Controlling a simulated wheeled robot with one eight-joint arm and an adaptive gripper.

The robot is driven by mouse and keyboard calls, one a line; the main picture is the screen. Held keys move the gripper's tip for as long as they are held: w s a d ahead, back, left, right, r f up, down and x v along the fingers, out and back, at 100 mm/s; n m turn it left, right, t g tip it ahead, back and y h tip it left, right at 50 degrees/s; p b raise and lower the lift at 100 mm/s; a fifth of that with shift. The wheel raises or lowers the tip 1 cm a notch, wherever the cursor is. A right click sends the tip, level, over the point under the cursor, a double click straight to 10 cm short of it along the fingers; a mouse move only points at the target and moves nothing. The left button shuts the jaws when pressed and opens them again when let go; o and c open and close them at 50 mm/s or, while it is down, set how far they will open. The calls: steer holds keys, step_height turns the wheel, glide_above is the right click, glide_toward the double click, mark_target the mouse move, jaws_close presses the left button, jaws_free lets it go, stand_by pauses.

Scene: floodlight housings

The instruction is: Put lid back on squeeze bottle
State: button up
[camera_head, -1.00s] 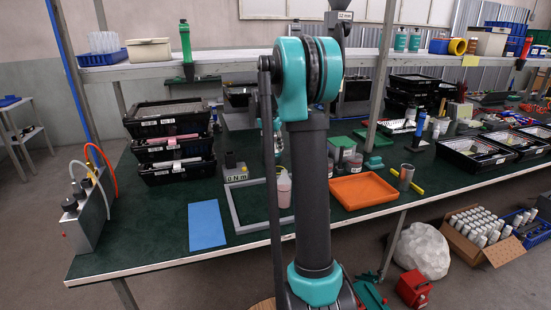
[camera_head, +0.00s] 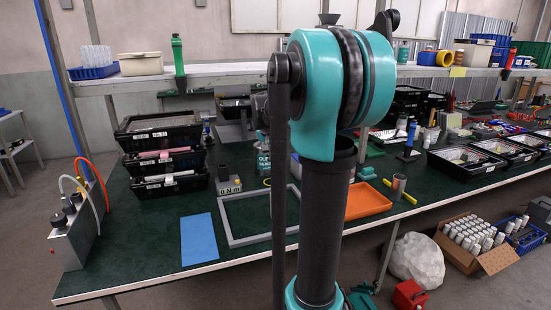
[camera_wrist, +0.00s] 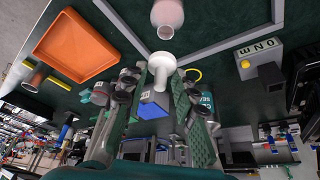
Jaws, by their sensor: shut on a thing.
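The squeeze bottle (camera_wrist: 167,12), pinkish with a pale neck, shows at the top edge of the wrist view, partly cut off. The white lid (camera_wrist: 161,66) is between the fingertips of my gripper (camera_wrist: 164,82), which is shut on it. The lid is apart from the bottle in that picture, with a strip of green table between them. In the head view my arm hides the bottle, the lid and my gripper.
A grey square frame (camera_head: 231,242) lies on the green table, with a blue sheet (camera_head: 199,239) left of it. An orange tray (camera_head: 367,201) is right of my arm. Black bins (camera_head: 166,181) are stacked at left. A shelf (camera_head: 222,79) runs above the table.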

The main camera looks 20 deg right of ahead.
mark_target(277, 183)
steer(key=shift+f, duration=3)
steer(key=shift+f, duration=0.2)
steer(key=o, duration=1.4)
steer(key=shift+c, duration=0.2)
steer(key=shift+r, duration=3.55)
steer(key=shift+c, duration=0.6)
jaws_close()
